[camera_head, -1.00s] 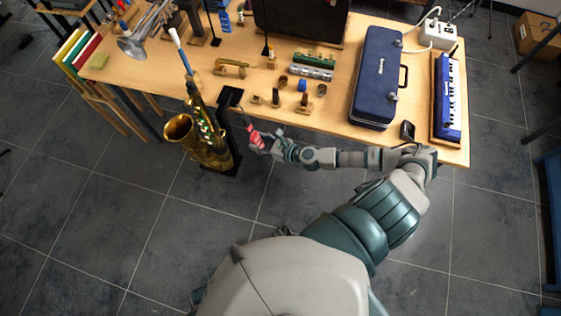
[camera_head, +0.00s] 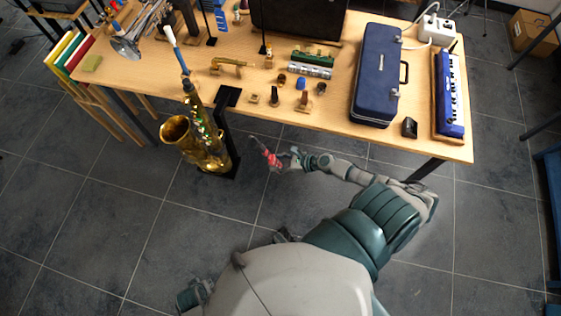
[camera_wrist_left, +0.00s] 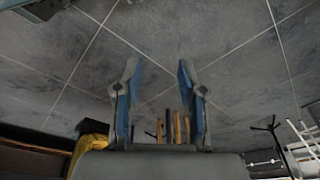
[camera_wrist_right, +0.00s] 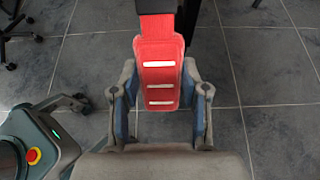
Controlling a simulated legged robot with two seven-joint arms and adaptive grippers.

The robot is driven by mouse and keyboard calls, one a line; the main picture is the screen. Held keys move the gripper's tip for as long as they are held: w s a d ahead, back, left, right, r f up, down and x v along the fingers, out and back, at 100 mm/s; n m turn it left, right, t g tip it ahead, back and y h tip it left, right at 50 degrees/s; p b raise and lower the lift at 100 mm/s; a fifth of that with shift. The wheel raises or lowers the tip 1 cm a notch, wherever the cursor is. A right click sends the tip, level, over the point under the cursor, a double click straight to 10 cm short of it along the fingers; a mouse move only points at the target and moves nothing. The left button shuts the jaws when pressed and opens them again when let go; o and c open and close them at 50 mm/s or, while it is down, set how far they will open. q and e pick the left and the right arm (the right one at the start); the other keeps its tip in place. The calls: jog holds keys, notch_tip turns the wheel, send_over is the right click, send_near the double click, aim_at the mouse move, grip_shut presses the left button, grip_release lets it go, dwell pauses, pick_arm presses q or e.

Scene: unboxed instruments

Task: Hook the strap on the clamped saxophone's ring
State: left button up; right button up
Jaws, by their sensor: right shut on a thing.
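The brass saxophone (camera_head: 205,148) stands upright in a black clamp stand (camera_head: 226,120) at the table's front edge. Its ring is too small to make out. My right gripper (camera_head: 279,162) is to the right of the saxophone, apart from it. It is shut on the strap's red handle (camera_head: 270,157), which also shows in the right wrist view (camera_wrist_right: 159,75) with pale bars and a dark band above. A thin dark hook end points up and left from the handle in the head view. My left gripper (camera_wrist_left: 158,75) is open and empty over the floor.
The wooden table (camera_head: 330,115) holds a blue case (camera_head: 380,75), a blue keyboard (camera_head: 448,95), small mouthpiece parts and a trumpet (camera_head: 128,45). A dark table leg (camera_head: 428,169) stands near my right arm. The floor in front is clear.

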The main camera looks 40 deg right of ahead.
jog(key=shift+w+a+r+p, duration=0.2)
jog(key=shift+w+a+p, duration=0.1)
jog(key=shift+w+a, duration=0.75)
pick_arm(q)
jog(key=shift+s+f+p, duration=0.8)
jog(key=shift+s+f, duration=0.4)
jog(key=shift+f, duration=1.9)
jog(key=r, duration=0.1)
jog(key=w+r+b, duration=0.1)
jog(key=r, duration=0.1)
jog(key=w+r, duration=0.1)
jog(key=shift+a+r+b, duration=0.1)
jog(key=shift+r+b, duration=0.2)
jog(key=shift+b, duration=0.1)
pick_arm(e)
jog(key=r+x, duration=0.1)
jog(key=x, duration=0.8)
jog(key=shift+w+a+r, duration=0.2)
jog(key=shift+w+r, duration=0.05)
jog(key=shift+w, duration=0.15)
jog(key=o, duration=1.2)
jog(key=shift+d, duration=0.1)
jog(key=shift+o, duration=0.2)
